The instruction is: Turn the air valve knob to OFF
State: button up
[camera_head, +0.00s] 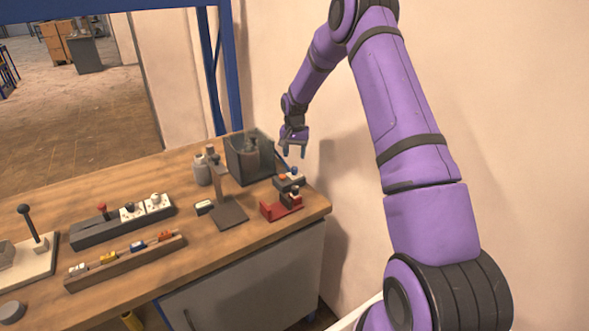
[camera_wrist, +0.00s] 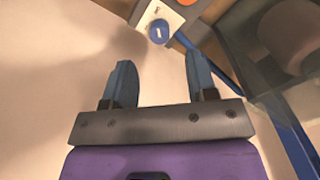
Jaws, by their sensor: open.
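A blue knob (camera_wrist: 158,31) with a pale mark sits on a white plate (camera_wrist: 172,14) at the top of the wrist view. In the head view the blue knob (camera_head: 294,170) is small, at the back right of the workbench. I cannot read its OFF label or its setting. My gripper (camera_head: 294,151) hangs just above and behind the knob by the wall. In the wrist view my gripper (camera_wrist: 160,75) has its two blue fingers spread and empty. The knob lies beyond the fingertips, roughly between them and apart from them.
An orange-red knob (camera_wrist: 187,8) is close beside the blue one. A transparent chamber box (camera_head: 237,165) stands left of my gripper. A red stand (camera_head: 270,211) is at the workbench (camera_head: 180,220) edge. A wall borders the right side. Switch strips lie farther left.

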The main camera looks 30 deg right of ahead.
aim_at(295, 168)
notch_tip(295, 168, down, 7)
jog(key=shift+f, duration=0.1)
dwell(0.4)
jog(key=c, duration=0.9)
